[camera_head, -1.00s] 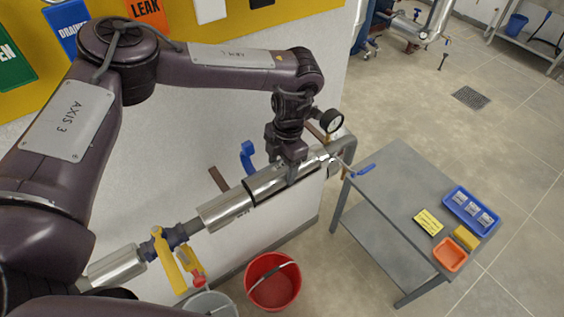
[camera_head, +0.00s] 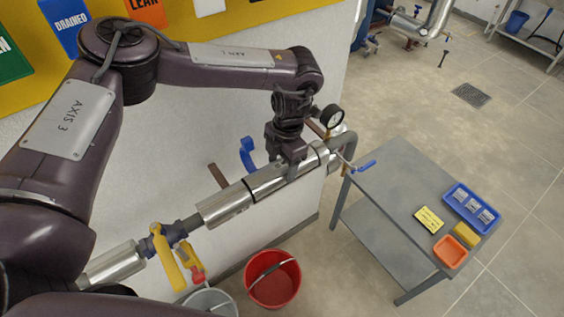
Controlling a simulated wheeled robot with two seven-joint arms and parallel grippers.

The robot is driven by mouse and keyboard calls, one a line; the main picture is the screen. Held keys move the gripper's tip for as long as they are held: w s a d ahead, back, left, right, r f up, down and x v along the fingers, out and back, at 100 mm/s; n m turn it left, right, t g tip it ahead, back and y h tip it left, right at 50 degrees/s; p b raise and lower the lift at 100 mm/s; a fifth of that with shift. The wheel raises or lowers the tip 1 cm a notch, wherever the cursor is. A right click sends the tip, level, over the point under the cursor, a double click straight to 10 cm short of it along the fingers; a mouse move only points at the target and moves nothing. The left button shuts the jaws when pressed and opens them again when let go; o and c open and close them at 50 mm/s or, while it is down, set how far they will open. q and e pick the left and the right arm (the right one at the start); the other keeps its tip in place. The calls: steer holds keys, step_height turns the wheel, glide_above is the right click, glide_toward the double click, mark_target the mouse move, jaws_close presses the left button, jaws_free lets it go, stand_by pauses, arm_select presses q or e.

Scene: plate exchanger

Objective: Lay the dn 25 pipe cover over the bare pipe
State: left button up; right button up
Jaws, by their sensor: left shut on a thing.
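A shiny metal pipe cover (camera_head: 268,181) lies along the pipe in line with another clad section (camera_head: 225,203); a dark seam shows between the two. My left gripper (camera_head: 291,173) is shut on the cover near its right end, coming down from above. Whether the cover is fully seated on the pipe cannot be told, and the pipe beneath it is hidden. My right gripper is not in view.
A pressure gauge (camera_head: 332,116) and a blue-handled valve (camera_head: 366,166) stand close to the cover's right end. A blue lever (camera_head: 247,157) is behind the pipe. A red bucket (camera_head: 273,285) is below. A grey table (camera_head: 390,190) holds a blue tray (camera_head: 458,212) and an orange tray (camera_head: 450,252).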

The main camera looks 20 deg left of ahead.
arm_select(q)
steer(key=shift+f, duration=0.15)
steer(key=o, duration=1.1)
steer(key=shift+w+r+b, duration=0.1)
steer(key=shift+r+b, duration=0.25)
steer(key=shift+r, duration=0.15)
steer(key=r, duration=0.2)
steer(key=r+b, duration=0.1)
steer(key=r, duration=0.2)
steer(key=shift+w+d+r, duration=0.25)
steer(key=shift+r, duration=0.65)
